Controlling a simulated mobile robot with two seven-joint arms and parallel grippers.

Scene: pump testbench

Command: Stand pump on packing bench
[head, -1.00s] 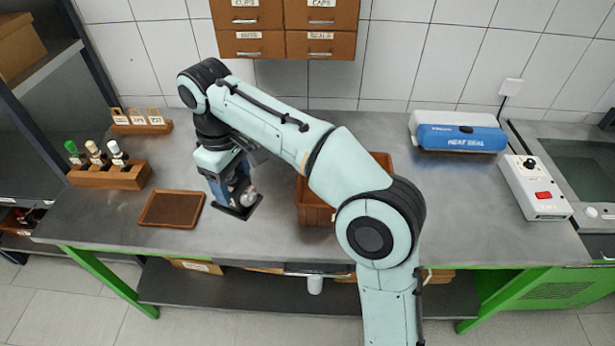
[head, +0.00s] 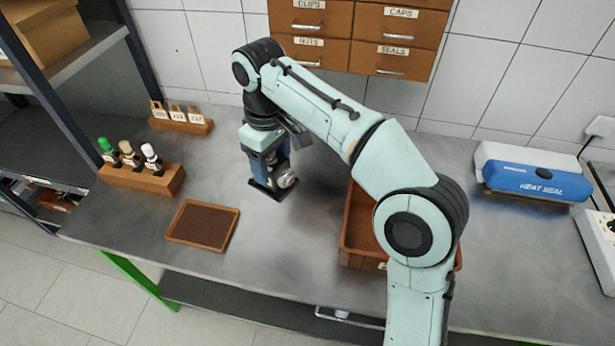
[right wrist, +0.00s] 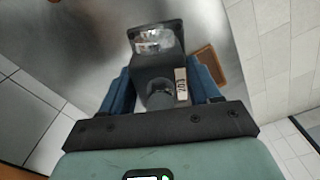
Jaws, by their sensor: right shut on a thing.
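The pump (head: 286,180) is a small dark body with a round silver face and a flat black plate. My right gripper (head: 270,160) is shut on it, over the bench left of the centre bin. In the right wrist view the pump (right wrist: 157,68) sits between the two blue fingers, with a pale number tag on its side and a clear, shiny end. The packing bench (head: 290,235) has a grey metal top. I cannot tell whether the pump touches it. My left gripper is not in view.
A brown tray with a dark inset (head: 203,226) lies left of the pump. A bottle rack (head: 142,180) and a tag rack (head: 181,118) stand farther left. A brown bin (head: 357,235) is partly behind my arm. A blue heat sealer (head: 535,180) stands right.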

